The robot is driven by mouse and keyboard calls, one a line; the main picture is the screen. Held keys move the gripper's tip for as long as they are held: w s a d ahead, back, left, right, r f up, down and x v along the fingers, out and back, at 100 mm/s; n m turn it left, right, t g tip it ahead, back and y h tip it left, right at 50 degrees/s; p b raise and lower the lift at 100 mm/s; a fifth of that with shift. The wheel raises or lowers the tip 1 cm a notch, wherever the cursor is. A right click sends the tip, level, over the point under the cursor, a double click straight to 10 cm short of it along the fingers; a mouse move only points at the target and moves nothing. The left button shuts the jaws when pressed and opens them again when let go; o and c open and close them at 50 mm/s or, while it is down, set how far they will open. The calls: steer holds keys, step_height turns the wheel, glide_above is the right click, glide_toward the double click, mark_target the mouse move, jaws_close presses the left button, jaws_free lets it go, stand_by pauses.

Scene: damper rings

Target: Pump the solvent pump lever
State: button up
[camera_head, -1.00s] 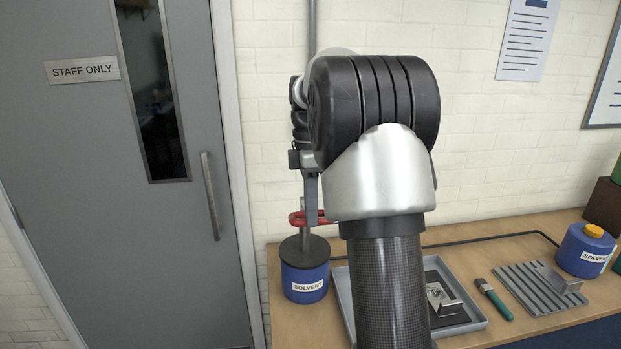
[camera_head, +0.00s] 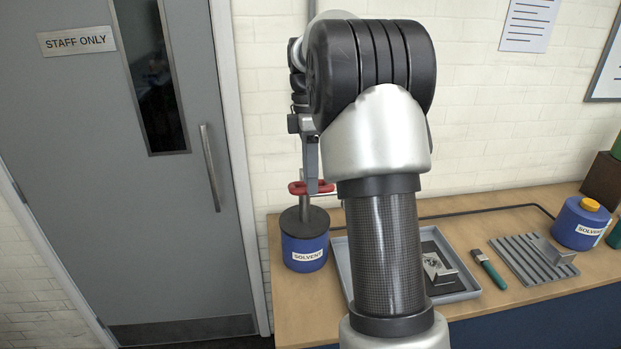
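The solvent pump is a blue can (camera_head: 304,247) with a dark lid and a SOLVENT label, standing upright at the bench's left end. A grey stem rises from its lid to a red lever (camera_head: 297,188), which lies roughly level. My gripper (camera_head: 312,188) points down at the lever, with a grey finger overlapping it in the picture. I see the fingers edge-on, so I cannot tell whether they are open, shut or touching the lever. My arm hides part of the gripper and the area right of the lever.
A grey tray (camera_head: 466,294) holding metal parts lies right of the pump, partly behind my arm. A green-handled brush (camera_head: 489,268), a ribbed grey mat (camera_head: 521,262) and a blue solvent bottle with yellow cap (camera_head: 581,224) lie further right. A grey door (camera_head: 90,190) stands left.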

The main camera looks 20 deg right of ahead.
steer(key=shift+w+r, duration=0.1)
steer(key=shift+r, duration=0.45)
step_height(320, 180, up, 6)
steer(key=shift+w+d, duration=0.15)
steer(key=shift+w, duration=0.25)
stand_by(0.6)
